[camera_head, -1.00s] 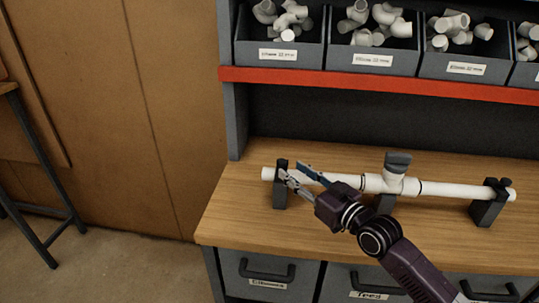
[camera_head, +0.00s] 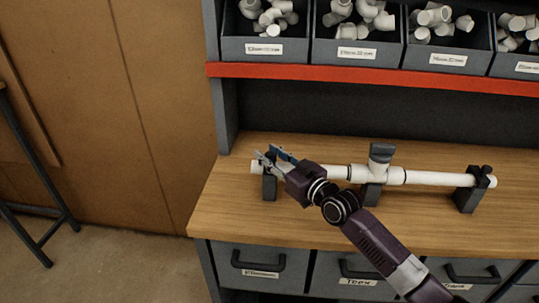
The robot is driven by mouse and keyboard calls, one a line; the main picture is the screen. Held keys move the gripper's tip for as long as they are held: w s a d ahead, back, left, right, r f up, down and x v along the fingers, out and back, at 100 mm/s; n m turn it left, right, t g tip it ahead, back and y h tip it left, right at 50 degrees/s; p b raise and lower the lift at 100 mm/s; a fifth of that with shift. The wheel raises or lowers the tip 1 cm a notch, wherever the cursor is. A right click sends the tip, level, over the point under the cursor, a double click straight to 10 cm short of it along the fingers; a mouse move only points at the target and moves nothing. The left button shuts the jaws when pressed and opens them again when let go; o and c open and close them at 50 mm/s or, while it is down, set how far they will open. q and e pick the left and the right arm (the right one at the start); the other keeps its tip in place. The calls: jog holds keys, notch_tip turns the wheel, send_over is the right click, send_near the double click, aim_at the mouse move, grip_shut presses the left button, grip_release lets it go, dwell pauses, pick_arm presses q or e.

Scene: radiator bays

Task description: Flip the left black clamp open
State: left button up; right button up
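The left black clamp (camera_head: 269,187) stands on the wooden bench under the left end of a white pipe (camera_head: 425,178). My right gripper (camera_head: 267,155) reaches in from the lower right, with its fingertips at the top of this clamp. Its two fingers look spread apart. They hide the upper part of the clamp, so I cannot tell how its lever stands or whether the fingers touch it. A right black clamp (camera_head: 468,195) holds the pipe's other end. A tee fitting with a dark cap (camera_head: 382,153) sits mid-pipe over a middle support. My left gripper is out of view.
Grey bins (camera_head: 265,48) of white fittings stand on a shelf with a red edge (camera_head: 370,78) above the bench. Labelled drawers (camera_head: 262,270) are below. The bench top (camera_head: 230,215) is clear at the front left.

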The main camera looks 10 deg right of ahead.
jog(key=c, duration=0.5)
grip_shut()
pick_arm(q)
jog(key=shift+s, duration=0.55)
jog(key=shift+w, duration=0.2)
